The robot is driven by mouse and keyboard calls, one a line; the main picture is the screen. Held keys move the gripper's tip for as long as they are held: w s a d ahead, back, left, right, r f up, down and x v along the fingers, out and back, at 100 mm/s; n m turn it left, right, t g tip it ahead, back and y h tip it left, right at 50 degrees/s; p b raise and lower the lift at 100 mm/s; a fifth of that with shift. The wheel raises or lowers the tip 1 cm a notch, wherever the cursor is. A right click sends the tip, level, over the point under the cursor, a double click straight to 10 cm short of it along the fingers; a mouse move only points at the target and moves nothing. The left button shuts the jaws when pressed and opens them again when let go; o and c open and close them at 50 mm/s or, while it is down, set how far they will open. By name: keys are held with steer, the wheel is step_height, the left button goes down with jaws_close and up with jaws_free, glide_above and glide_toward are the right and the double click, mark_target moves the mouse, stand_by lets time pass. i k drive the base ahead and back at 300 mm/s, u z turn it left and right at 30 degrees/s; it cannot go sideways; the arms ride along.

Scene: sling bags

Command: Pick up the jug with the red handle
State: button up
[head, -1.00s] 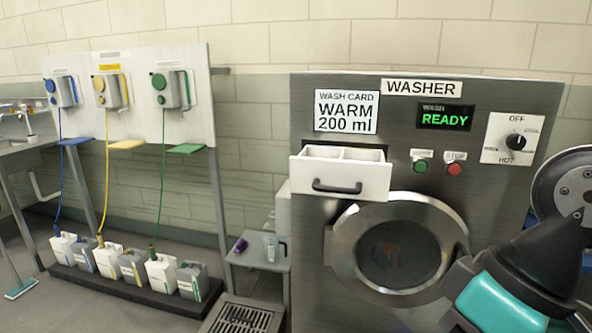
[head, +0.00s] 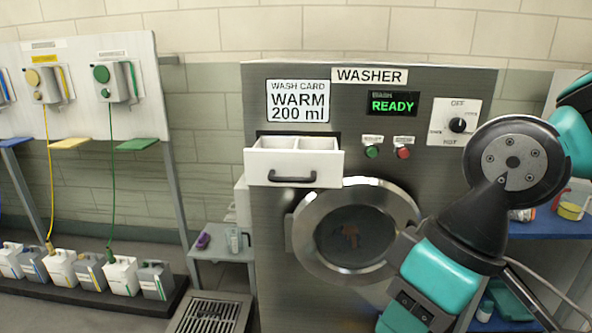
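On a blue shelf at the right edge of the head view, a small red curved shape (head: 562,198) stands beside a pale container that is partly cut off. It may be a jug's red handle, but it is too small to be sure. A clear jug (head: 235,240) with a dark handle stands on the small grey side table left of the washer. My arm's teal and black links cross the right side of the view. My gripper's fingers do not show.
The washer (head: 268,235) has its drawer (head: 293,165) pulled out and its round door shut. A purple object (head: 203,241) lies on the side table. A yellow container (head: 571,211) sits on the blue shelf (head: 540,229). A floor grate (head: 210,314) lies in front.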

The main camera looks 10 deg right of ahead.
mark_target(575, 198)
steer(key=z, duration=1.25)
steer(key=i, duration=0.9)
steer(key=u, duration=0.2)
